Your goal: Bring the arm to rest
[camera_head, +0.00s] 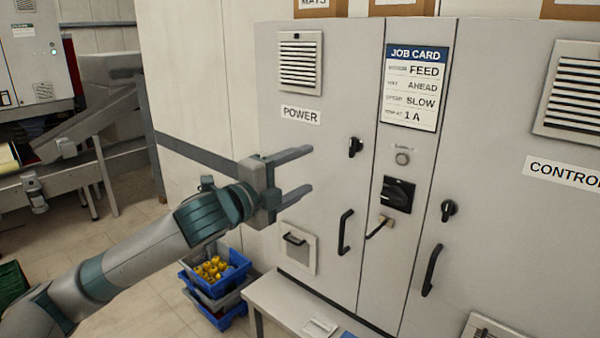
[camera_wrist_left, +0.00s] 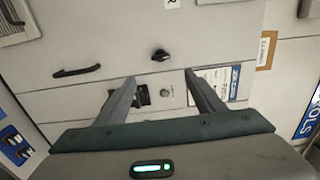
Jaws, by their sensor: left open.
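My left gripper (camera_head: 297,173) is open and empty, held up in front of the grey cabinet's POWER door (camera_head: 300,140). Its two fingers (camera_wrist_left: 158,85) point toward the cabinet front in the left wrist view, with nothing between them but cabinet surface behind. My left arm (camera_head: 140,255) reaches up from the lower left in the head view. The gripper appears apart from the cabinet. My right gripper is not in view.
Blue crates (camera_head: 215,290) with yellow items stand on the floor below. A pale bench (camera_head: 285,305) stands before the cabinet. Conveyor frames (camera_head: 70,170) are at left.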

